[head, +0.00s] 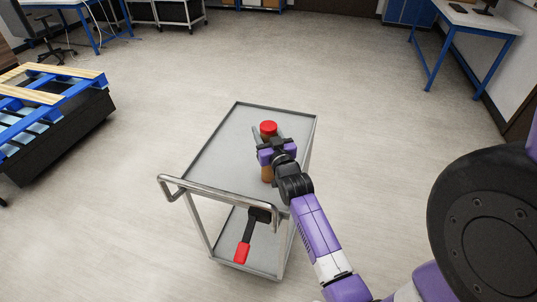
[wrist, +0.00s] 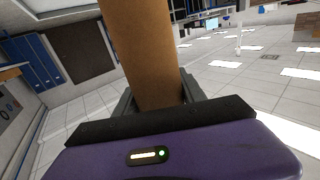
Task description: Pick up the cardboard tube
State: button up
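The cardboard tube (head: 267,174) is brown with a red cap on its upper end. It stands upright over the right part of the grey cart top in the head view. My gripper (head: 268,153) is around its middle. In the wrist view the tube (wrist: 145,55) runs up between the two dark fingers, which lie close against both its sides, and out of the top edge. My gripper appears shut on it. The tube's lower end is partly hidden by my wrist, and I cannot tell whether it touches the cart top.
The metal cart (head: 222,160) has a raised rim and a handle at its front left. A black and red tool (head: 245,240) is on its lower shelf. A conveyor with a pallet (head: 45,115) stands at left, and a blue-legged table (head: 465,25) at back right. The floor between is clear.

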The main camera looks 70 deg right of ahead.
grip_shut()
jog(key=shift+r, duration=0.15)
